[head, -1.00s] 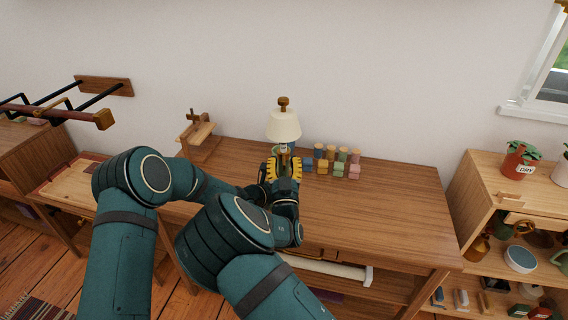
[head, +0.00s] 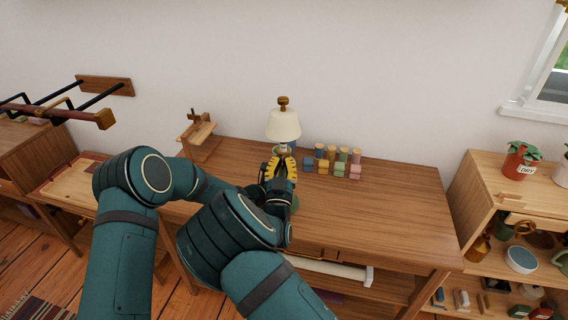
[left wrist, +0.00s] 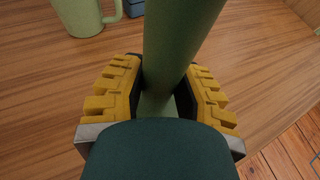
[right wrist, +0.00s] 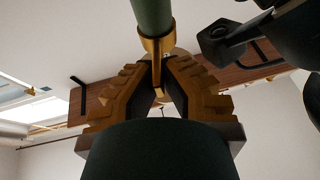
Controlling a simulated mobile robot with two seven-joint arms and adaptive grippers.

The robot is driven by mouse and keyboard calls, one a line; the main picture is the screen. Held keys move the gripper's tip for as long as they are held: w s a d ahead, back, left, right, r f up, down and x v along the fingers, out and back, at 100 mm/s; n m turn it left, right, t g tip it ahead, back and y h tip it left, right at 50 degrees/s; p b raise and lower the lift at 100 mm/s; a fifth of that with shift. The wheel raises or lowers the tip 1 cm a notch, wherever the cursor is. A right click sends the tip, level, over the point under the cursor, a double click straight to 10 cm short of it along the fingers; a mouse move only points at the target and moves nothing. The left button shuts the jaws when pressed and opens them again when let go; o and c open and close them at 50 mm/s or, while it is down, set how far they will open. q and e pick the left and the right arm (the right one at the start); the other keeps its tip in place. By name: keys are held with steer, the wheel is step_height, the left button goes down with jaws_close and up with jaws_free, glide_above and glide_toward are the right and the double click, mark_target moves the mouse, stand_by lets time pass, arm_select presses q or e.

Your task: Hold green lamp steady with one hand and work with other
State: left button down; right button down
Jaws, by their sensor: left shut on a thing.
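The green lamp stands on the wooden workbench, with a cream shade (head: 284,125) and a brass finial on top. In the left wrist view my left gripper (left wrist: 165,78) is shut around the lamp's green stem (left wrist: 178,35). In the head view it is mostly hidden behind my right arm. My right gripper (head: 281,158) is just below the shade. In the right wrist view its fingertips (right wrist: 160,62) come close together by the brass collar (right wrist: 157,42) on the green stem. A small brass piece (right wrist: 157,92) shows between the fingers. Whether they grip anything is unclear.
A wooden stand (head: 198,135) is at the bench's back left. A pale green mug (left wrist: 78,14) is near the stem. The bench top (head: 385,205) is clear on the right.

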steer(key=c, duration=1.1)
jaws_free()
arm_select(q)
steer(key=shift+d, duration=0.1)
arm_select(e)
steer(key=shift+d+y, duration=0.1)
steer(key=shift+y, duration=0.3)
